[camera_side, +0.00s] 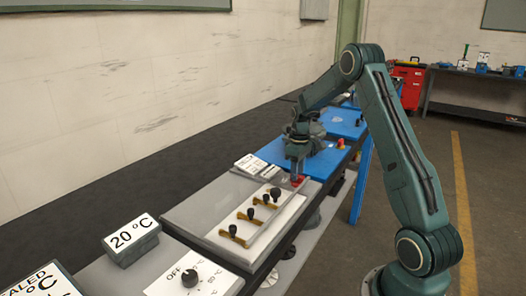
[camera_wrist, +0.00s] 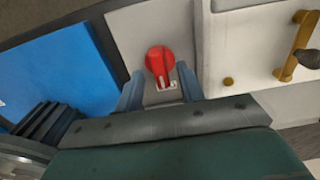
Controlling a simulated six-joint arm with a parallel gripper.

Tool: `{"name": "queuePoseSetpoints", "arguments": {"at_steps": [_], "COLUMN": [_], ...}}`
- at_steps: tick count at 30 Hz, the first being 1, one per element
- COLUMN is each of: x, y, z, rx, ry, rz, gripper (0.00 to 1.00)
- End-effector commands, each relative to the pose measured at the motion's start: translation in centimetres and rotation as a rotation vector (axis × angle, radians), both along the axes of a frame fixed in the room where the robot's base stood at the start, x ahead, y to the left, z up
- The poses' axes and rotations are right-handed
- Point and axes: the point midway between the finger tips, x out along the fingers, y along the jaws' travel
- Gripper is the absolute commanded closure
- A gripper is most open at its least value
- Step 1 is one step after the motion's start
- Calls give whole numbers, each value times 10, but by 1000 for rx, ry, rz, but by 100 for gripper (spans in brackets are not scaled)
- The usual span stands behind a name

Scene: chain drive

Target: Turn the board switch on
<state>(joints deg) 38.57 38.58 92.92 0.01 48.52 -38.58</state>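The board switch is a red rotary knob (camera_wrist: 158,60) on a grey plate, with small white markings beside it in the wrist view. In the side view a bit of its red (camera_side: 298,181) shows under my gripper, at the far end of the board (camera_side: 228,247). My gripper (camera_wrist: 160,76) points down at the switch. Its two fingers are apart, one on each side of the knob's lower part in the wrist view, with a visible gap to the red. Whether the fingertips are down at the knob's height is hard to tell.
Several brass levers (camera_side: 249,215) with black handles stand on a white panel beside the switch; one (camera_wrist: 301,45) shows at right in the wrist view. A blue surface (camera_wrist: 55,75) lies on the other side.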

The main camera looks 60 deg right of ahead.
Motion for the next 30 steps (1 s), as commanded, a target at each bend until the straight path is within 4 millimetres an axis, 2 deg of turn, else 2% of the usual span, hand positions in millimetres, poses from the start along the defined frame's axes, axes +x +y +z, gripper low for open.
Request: {"name": "queuePoseSetpoints", "arguments": {"at_steps": [4, 13, 14, 19, 30], "x": [0, 0, 0, 0, 0], "y": [0, 0, 0, 0, 0], "z": [-7, -9, -9, -8, -8], "rx": [1, 0, 0, 0, 0], "ry": [1, 0, 0, 0, 0], "rz": [0, 0, 0, 0, -25], "gripper": [62, 62, 66, 99, 100]}}
